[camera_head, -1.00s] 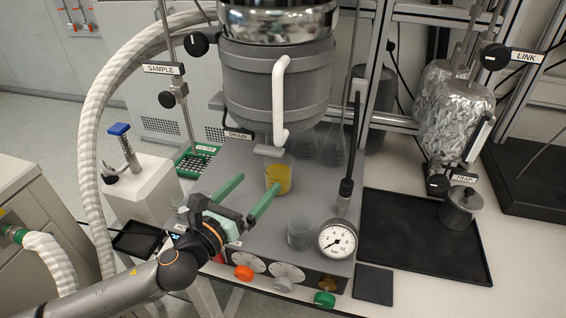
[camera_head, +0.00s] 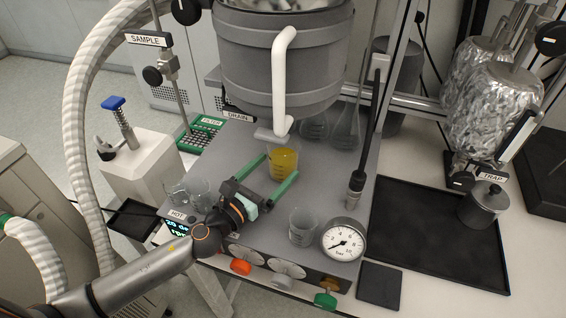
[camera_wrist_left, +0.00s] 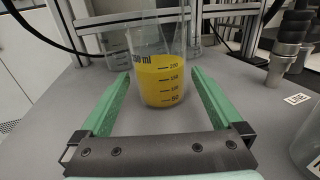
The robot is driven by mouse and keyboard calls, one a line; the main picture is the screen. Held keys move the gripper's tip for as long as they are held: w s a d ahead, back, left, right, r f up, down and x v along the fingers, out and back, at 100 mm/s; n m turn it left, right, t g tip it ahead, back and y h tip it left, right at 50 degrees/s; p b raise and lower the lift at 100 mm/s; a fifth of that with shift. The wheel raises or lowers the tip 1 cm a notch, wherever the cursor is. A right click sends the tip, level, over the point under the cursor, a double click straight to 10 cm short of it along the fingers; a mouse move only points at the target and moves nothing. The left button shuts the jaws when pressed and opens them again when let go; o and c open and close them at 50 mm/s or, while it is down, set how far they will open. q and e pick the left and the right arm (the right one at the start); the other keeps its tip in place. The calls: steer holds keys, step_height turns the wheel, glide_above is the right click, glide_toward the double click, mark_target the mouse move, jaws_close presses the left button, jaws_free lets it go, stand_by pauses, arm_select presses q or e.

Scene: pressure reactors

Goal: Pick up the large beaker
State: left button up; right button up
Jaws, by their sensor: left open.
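The large beaker (camera_head: 282,160) is clear glass with yellow liquid and stands upright on the grey plate under the drain spout. In the left wrist view the beaker (camera_wrist_left: 161,75) shows dark volume marks and sits between the far ends of the green fingers. My left gripper (camera_head: 268,173) is open, with one finger on each side of the beaker. In the left wrist view the open gripper (camera_wrist_left: 155,95) shows a gap beside the beaker on both sides near its base. My right gripper is not in view.
A white drain pipe (camera_head: 282,85) hangs just above the beaker. A small empty beaker (camera_head: 303,226) and a pressure gauge (camera_head: 343,241) stand to the front right. More glassware (camera_head: 187,190) stands left. Flasks (camera_head: 345,128) stand behind. A black tray (camera_head: 440,235) lies right.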

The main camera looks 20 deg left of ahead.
mark_target(290, 152)
arm_select(q)
steer(key=x, duration=0.6)
steer(key=shift+w+d+p, duration=0.15)
steer(key=shift+w+p, duration=0.1)
steer(key=shift+p, duration=0.1)
steer(key=c, duration=1.5)
steer(key=shift+r, duration=0.1)
